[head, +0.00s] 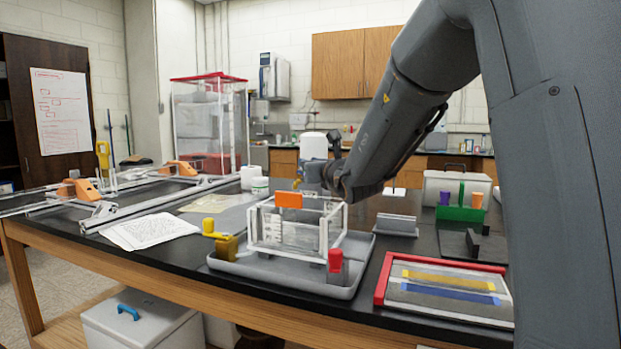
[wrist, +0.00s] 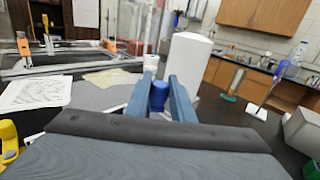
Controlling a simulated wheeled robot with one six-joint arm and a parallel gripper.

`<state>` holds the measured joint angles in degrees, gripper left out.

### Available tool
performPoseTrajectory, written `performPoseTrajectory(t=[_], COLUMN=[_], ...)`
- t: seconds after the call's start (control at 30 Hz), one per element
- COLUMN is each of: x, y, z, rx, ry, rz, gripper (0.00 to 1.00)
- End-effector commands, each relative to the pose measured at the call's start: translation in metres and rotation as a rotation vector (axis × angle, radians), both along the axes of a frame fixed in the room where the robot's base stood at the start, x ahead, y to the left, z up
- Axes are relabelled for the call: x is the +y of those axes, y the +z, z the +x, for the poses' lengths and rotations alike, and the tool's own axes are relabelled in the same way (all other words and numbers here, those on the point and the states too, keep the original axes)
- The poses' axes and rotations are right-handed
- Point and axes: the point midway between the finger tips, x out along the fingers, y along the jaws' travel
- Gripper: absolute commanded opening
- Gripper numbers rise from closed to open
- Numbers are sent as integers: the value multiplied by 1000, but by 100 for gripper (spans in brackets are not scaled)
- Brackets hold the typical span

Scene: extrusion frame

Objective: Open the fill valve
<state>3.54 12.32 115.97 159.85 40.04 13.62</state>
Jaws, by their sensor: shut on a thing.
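A clear tank with white edges (head: 262,238) stands in a grey tray (head: 285,276) on the black bench, with an orange piece (head: 289,200) at its top. My gripper (head: 312,176) is at the tank's back right, above its top edge. In the wrist view its two blue fingers (wrist: 161,92) are closed around a blue knob (wrist: 158,96). The knob's lower part is hidden, and I see no label marking it as the fill valve. A yellow valve (head: 226,243) is at the tray's left and a red-topped valve (head: 335,262) at its front right.
A white cylinder (wrist: 187,68) stands just beyond my fingers. A red-edged tray (head: 445,291) with yellow and blue strips lies to the right. Papers (head: 150,231) lie to the left. A green rack (head: 461,212) with coloured cups stands at the back right.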

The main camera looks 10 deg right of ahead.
Motion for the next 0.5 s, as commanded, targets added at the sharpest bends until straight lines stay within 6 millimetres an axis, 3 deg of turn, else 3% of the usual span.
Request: performPoseTrajectory(t=[0.5], x=[2], y=[1], z=[0], rx=[-3], ry=[-35], rz=[0], gripper=[0])
